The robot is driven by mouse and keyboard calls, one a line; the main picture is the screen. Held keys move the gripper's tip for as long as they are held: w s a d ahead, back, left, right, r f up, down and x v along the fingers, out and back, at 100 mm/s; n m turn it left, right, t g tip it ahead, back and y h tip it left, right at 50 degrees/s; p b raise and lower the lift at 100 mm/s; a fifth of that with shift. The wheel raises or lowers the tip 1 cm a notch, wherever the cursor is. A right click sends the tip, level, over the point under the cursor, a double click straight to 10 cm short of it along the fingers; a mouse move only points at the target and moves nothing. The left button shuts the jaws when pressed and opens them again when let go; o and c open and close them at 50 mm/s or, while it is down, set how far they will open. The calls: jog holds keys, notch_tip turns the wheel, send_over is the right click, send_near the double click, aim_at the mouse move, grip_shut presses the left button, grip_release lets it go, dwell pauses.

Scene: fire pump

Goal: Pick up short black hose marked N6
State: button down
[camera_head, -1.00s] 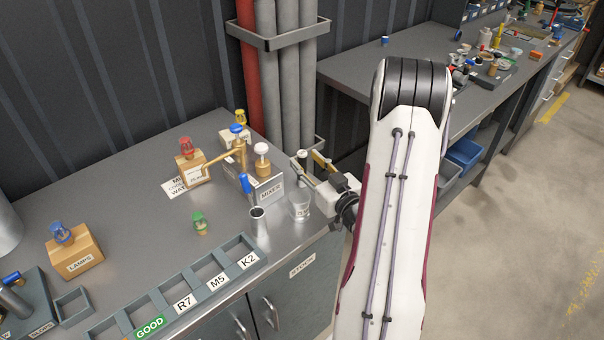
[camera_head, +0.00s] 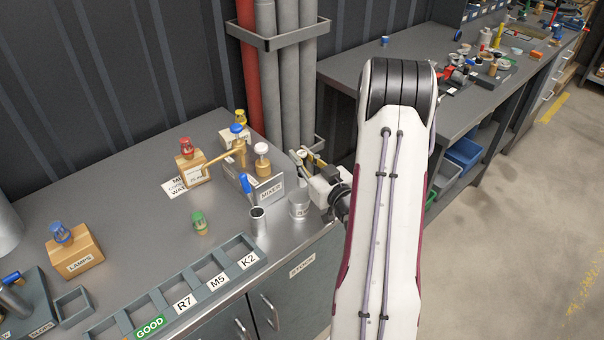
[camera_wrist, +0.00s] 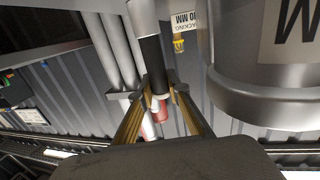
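My gripper (camera_head: 306,157) is at the right edge of the grey bench, beside the metal can (camera_head: 299,207). In the wrist view my gripper (camera_wrist: 160,88) has its two fingers apart, with a short black tube (camera_wrist: 151,62) in line with the gap between their tips. The tube joins a pale metal cylinder (camera_wrist: 144,14). I cannot tell whether the fingers touch the tube. No N6 mark is readable. In the head view I cannot make out the black tube near my gripper.
A mixer box (camera_head: 266,190) and a metal cup (camera_head: 258,221) stand left of the can. The large can (camera_wrist: 265,95) fills the wrist view's right side. Grey pipes (camera_head: 290,70) run up the wall behind. A labelled rack (camera_head: 190,287) lies along the bench front.

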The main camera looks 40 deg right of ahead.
jog(key=shift+r, duration=0.15)
dwell(0.3)
jog(key=shift+r, duration=4.9)
